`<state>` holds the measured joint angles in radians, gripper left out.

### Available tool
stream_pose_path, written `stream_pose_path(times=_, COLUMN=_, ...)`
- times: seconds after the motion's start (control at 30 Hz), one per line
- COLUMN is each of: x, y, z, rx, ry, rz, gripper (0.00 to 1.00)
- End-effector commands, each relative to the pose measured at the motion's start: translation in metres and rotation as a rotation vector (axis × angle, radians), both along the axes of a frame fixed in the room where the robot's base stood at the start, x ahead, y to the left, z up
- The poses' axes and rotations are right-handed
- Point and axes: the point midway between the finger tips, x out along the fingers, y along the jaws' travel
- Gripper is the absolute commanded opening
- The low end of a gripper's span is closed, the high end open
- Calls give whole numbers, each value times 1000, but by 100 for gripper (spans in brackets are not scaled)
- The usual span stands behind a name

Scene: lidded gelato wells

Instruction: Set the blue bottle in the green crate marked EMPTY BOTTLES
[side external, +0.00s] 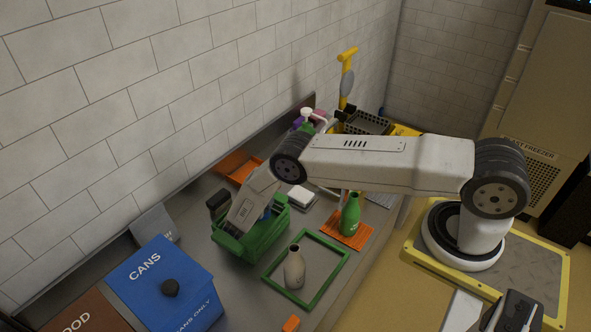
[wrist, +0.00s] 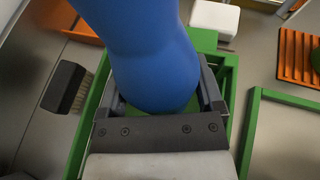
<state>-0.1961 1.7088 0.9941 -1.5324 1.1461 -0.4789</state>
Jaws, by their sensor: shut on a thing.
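The blue bottle (wrist: 145,45) fills the upper middle of the wrist view, between the jaws of my gripper (wrist: 160,98). My gripper is shut on it. I cannot tell whether the bottle's base touches the crate floor. The crate's marking is not readable.
A green frame (side external: 329,285) lies right of the crate, around a beige bottle (side external: 294,268). A green bottle (side external: 350,215) stands on an orange mat (side external: 338,232). A blue CANS bin (side external: 150,300) is front left. A brush (wrist: 66,86) lies left of the crate.

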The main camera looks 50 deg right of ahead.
Motion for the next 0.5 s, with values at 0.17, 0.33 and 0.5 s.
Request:
stream_pose_path(times=0.17, x=2, y=0, z=-3, rx=0, ry=-1, rz=0, gripper=26)
stream_pose_path(times=0.33, x=6, y=-1, z=-12, rx=0, ry=0, rz=-1, gripper=26)
stream_pose_path(times=0.5, x=6, y=-1, z=-27, rx=0, ry=0, rz=0, gripper=26)
